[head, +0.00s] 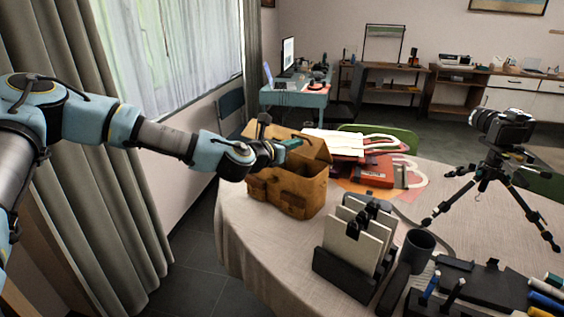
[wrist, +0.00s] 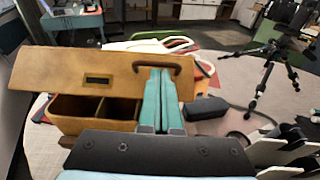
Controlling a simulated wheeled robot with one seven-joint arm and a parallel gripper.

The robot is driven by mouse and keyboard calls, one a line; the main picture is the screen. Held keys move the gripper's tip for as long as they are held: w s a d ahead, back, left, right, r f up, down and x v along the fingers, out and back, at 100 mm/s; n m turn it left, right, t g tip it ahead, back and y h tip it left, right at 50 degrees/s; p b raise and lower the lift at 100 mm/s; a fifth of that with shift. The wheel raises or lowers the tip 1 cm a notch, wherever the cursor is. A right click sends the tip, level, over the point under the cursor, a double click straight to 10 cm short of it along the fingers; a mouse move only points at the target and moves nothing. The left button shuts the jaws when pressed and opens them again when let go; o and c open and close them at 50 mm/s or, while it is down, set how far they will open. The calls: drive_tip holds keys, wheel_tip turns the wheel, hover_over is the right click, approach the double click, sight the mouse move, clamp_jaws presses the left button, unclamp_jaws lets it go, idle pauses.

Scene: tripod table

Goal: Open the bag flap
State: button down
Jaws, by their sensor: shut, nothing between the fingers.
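The tan-brown bag (head: 283,197) stands near the table's left edge. Its flap (head: 318,150) is raised, and the divided inside shows. In the wrist view the flap (wrist: 60,72) spans the top of the bag as a flat panel with a dark slot, and open compartments (wrist: 95,108) lie below it. A dark brown handle (wrist: 176,58) is at the flap's right part. My gripper (wrist: 160,74) has its teal fingers together with nothing between them, their tips by the handle and flap; contact is unclear. In the head view my gripper (head: 298,142) is over the bag's opening.
Red and white folders or bags (head: 380,170) lie behind the bag. A card holder (head: 350,255) and a dark cup (head: 417,248) stand in front to the right. A camera on a tripod (head: 490,165) stands at the right.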

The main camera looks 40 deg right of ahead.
sight(308, 136)
drive_tip(key=d+r, duration=0.1)
drive_tip(key=d, duration=0.1)
drive_tip(key=d+r+b, duration=0.1)
drive_tip(key=d+r, duration=0.1)
drive_tip(key=w+d+r, duration=0.1)
drive_tip(key=d+r, duration=0.1)
drive_tip(key=d, duration=0.1)
drive_tip(key=shift+r, duration=0.25)
drive_tip(key=shift+w+d+r+b, duration=0.1)
drive_tip(key=shift+d+r+b, duration=0.15)
drive_tip(key=shift+d, duration=0.25)
drive_tip(key=shift+d+r+b, duration=0.15)
drive_tip(key=shift+d+r, duration=0.05)
drive_tip(key=shift+d, duration=0.3)
drive_tip(key=shift+r, duration=0.1)
